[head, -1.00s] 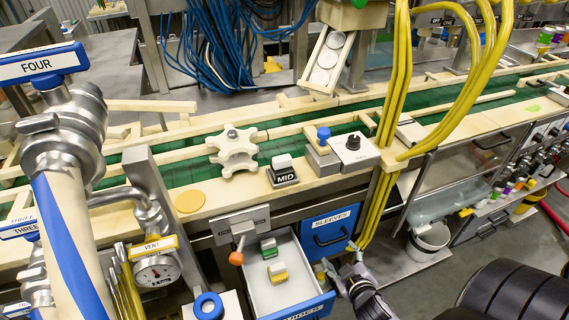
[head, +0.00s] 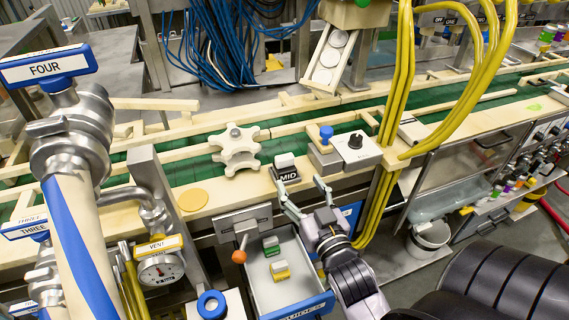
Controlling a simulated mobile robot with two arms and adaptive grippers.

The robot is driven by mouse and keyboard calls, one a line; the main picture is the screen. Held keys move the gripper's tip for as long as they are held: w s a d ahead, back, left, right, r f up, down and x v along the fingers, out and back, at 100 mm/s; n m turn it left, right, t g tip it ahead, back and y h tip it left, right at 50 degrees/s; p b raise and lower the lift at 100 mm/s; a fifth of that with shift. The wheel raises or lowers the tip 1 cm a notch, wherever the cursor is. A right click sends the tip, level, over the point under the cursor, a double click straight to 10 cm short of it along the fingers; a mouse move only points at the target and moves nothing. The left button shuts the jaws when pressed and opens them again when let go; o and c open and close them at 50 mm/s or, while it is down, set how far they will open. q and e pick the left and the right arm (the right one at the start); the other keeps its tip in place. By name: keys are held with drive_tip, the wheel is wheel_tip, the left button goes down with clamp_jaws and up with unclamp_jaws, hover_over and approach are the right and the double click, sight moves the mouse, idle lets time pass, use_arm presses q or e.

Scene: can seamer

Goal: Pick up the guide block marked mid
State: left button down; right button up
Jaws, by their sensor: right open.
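The guide block marked MID (head: 286,168) stands on the cream ledge in front of the green conveyor. It has a light grey top and a black front label. My right gripper (head: 304,196) is open and empty, just below and to the right of the block, with its fingers pointing up toward the ledge. The fingers appear apart from the block. My left gripper is not in view.
A star wheel (head: 236,150) stands left of the block, and a box with a black knob (head: 355,147) stands to the right. An open drawer (head: 289,297) below holds a green-and-white block (head: 271,245) and a yellow-and-white block (head: 280,270). Yellow hoses (head: 396,100) hang at the right.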

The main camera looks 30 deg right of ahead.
sight(286, 161)
drive_tip(key=p+x, duration=0.1)
drive_tip(key=x, duration=0.4)
drive_tip(key=shift+w, duration=0.15)
drive_tip(key=p+x, duration=0.1)
drive_tip(key=x, duration=0.3)
drive_tip(key=shift+w+p, duration=0.4)
drive_tip(key=shift+w+d, duration=0.15)
drive_tip(key=shift+w, duration=0.15)
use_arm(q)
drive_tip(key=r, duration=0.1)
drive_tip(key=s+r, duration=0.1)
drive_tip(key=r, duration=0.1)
use_arm(e)
drive_tip(key=shift+s, duration=0.1)
drive_tip(key=shift+c, duration=0.2)
drive_tip(key=shift+c, duration=0.7)
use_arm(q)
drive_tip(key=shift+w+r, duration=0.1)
use_arm(e)
drive_tip(key=c, duration=1.1)
